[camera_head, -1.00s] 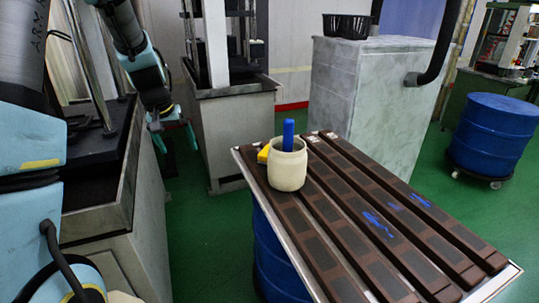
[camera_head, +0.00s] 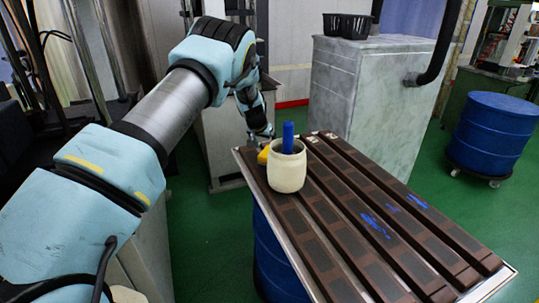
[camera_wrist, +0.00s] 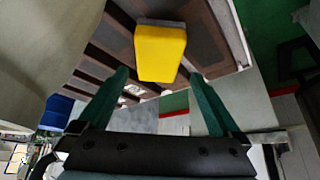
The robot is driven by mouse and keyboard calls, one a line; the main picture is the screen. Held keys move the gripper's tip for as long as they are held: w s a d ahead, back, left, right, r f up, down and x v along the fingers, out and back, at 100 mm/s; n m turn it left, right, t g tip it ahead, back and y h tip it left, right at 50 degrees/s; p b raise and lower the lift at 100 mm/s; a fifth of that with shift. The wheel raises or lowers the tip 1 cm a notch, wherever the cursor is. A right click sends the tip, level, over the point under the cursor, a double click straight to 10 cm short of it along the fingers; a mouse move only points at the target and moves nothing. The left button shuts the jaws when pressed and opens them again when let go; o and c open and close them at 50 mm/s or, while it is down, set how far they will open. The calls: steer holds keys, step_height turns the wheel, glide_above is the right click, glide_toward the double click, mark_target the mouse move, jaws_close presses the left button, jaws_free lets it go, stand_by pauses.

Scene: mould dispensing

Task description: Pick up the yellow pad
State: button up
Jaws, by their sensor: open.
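The yellow pad (camera_wrist: 160,52) lies on the brown slatted table top and shows large in the wrist view. In the head view only a small part of the yellow pad (camera_head: 264,155) shows behind the cream pot (camera_head: 287,172). My gripper (camera_wrist: 158,88) is open, with its two green fingers apart. The pad appears ahead of the fingers, in line with the gap between them. In the head view my arm reaches to the far left corner of the table, and the fingers are hard to make out there.
The cream pot with a blue handle (camera_head: 288,137) standing in it is right beside the pad. The tray-like table (camera_head: 511,272) has a raised metal edge and long brown bars (camera_head: 400,200). A grey cabinet (camera_head: 375,100) stands behind it. Blue drums are nearby.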

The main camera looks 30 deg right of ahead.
steer(key=shift+p+x, duration=1.5)
steer(key=shift+x, duration=1.45)
steer(key=shift+s+f, duration=0.15)
steer(key=shift+f+b, duration=0.2)
steer(key=shift+b, duration=0.45)
steer(key=c, duration=1.4)
steer(key=shift+r+p, duration=0.2)
steer(key=shift+p, duration=0.2)
